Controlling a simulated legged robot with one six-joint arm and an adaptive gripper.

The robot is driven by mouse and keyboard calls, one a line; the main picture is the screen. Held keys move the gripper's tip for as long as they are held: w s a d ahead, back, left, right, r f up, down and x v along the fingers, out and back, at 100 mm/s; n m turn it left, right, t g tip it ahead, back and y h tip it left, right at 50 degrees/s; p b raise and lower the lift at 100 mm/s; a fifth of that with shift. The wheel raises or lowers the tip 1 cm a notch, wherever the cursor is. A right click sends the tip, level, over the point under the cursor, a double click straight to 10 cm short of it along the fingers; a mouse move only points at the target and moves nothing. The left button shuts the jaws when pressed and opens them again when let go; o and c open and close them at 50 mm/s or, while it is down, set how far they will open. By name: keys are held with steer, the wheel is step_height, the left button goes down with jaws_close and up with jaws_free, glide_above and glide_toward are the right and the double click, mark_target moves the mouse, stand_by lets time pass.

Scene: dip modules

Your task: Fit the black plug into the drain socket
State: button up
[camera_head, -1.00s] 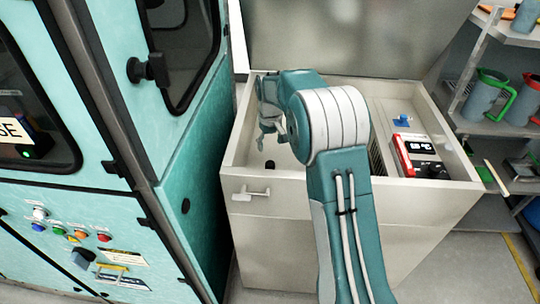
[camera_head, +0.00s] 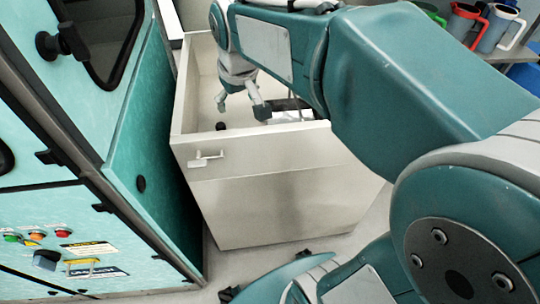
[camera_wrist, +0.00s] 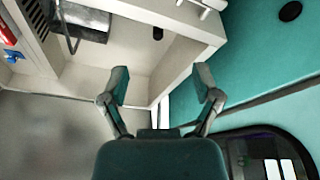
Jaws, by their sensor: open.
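The black plug (camera_head: 221,126) shows as a small dark cylinder inside the white bin, close behind its front wall. It also shows in the wrist view (camera_wrist: 158,33), near the inner corner. My gripper (camera_head: 241,106) hangs over the bin with its fingers apart and nothing between them, a little above and behind the plug. In the wrist view the open fingers (camera_wrist: 162,78) are spread, and the plug lies beyond them, apart from both. I cannot make out the drain socket.
The white bin (camera_head: 255,185) has raised walls and a front handle (camera_head: 207,159). A grey, dark-edged thing (camera_wrist: 82,22) lies inside it. A teal cabinet (camera_head: 155,130) stands close on the left. Jugs (camera_head: 465,20) stand on a shelf at the back right.

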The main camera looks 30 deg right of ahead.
steer(key=s+f+m+t, duration=0.1)
steer(key=s+f+t, duration=0.1)
steer(key=s, duration=1.3)
steer(key=shift+r, duration=0.1)
stand_by(0.5)
